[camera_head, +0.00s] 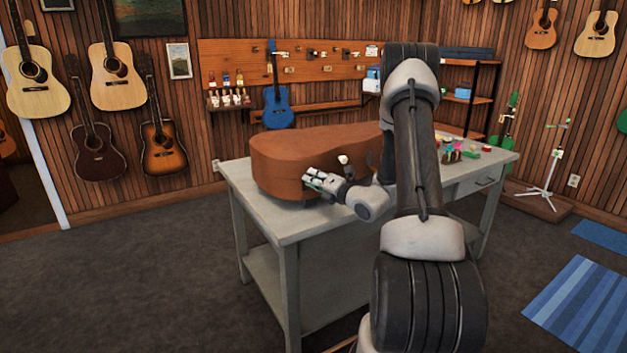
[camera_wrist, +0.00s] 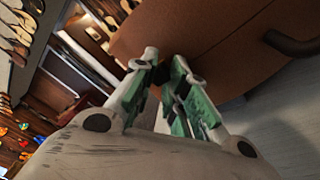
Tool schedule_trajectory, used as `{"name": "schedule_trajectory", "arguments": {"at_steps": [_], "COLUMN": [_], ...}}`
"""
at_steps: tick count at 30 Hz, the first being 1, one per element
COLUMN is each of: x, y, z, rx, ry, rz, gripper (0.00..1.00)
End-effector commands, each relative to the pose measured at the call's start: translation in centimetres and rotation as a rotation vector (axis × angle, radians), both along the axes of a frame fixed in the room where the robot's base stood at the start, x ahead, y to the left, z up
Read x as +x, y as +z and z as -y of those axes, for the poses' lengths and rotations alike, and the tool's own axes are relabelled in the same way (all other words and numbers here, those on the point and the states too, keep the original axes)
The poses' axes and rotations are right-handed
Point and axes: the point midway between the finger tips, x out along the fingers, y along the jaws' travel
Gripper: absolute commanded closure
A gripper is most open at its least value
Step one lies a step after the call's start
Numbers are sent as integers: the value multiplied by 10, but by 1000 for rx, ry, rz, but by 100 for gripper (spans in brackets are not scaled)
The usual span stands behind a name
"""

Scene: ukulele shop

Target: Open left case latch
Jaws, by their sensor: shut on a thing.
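The brown instrument case (camera_head: 290,150) lies closed on the grey workbench, and its side wall fills the top right of the wrist view (camera_wrist: 215,45). My gripper (camera_head: 311,176) is at the front side of the case, near its left part. In the wrist view, the green-padded fingers (camera_wrist: 168,72) are close together at the case wall, shut on a small dark piece at the lid seam, the left case latch. The fingertips hide most of the latch. The dark case handle (camera_wrist: 291,43) shows to the right of the fingers.
The grey workbench (camera_head: 262,211) has a bare strip in front of the case. Several small colourful items (camera_head: 460,150) lie at its right end. A blue ukulele (camera_head: 278,105) hangs behind the case. The floor left of the bench is clear.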

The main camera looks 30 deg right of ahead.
Motion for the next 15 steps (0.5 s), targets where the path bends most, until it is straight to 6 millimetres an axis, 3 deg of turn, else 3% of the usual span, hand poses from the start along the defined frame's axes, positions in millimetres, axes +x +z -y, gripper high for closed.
{"name": "schedule_trajectory", "arguments": {"at_steps": [15], "x": [-10], "y": [-12], "z": [2], "rx": [10], "ry": [-3], "rz": [232], "gripper": [100]}}
